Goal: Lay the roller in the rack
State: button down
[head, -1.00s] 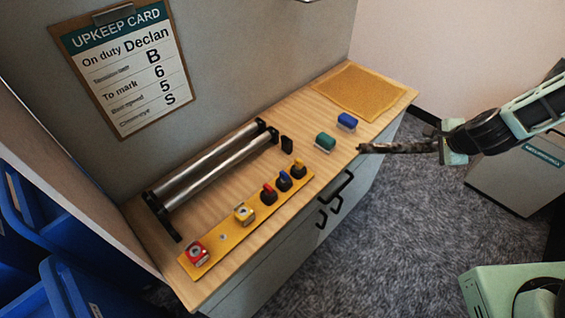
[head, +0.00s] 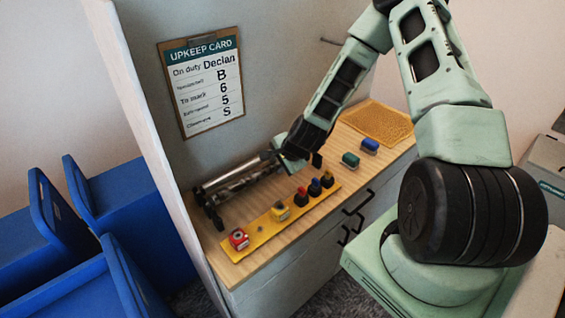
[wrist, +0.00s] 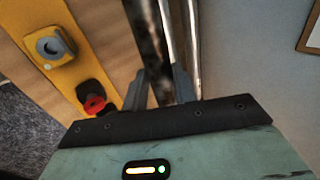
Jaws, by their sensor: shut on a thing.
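My gripper (wrist: 161,88) is shut on a dark, mottled roller (wrist: 154,40), which runs away from the fingers in the wrist view. In the head view the dark roller (head: 243,183) lies along the front side of the rack (head: 209,208), roughly parallel to two shiny steel rollers (head: 228,177). The rack has black end brackets. My gripper covers its far end in the head view. I cannot tell whether the held roller touches the brackets or is just above them. The steel rollers (wrist: 192,45) show right beside it in the wrist view.
A yellow strip (head: 262,227) with a red button block, a yellow block and several knobs lies in front of the rack. Blue bins (head: 110,200) stand left, beyond a panel.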

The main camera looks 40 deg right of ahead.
jog(key=shift+w+a+f, duration=0.1)
jog(key=shift+a+f, duration=0.25)
jog(key=shift+a+f+b, duration=0.15)
jog(key=shift+f+b, duration=0.1)
jog(key=shift+b, duration=0.15)
jog(key=shift+w+f+b, duration=0.1)
jog(key=shift+f+b, duration=0.8)
jog(key=shift+f, duration=0.35)
jog(key=shift+f+b, duration=1.5)
jog(key=shift+f, duration=0.3)
jog(key=c, duration=1)
grip_release()
jog(key=shift+c, duration=0.2)
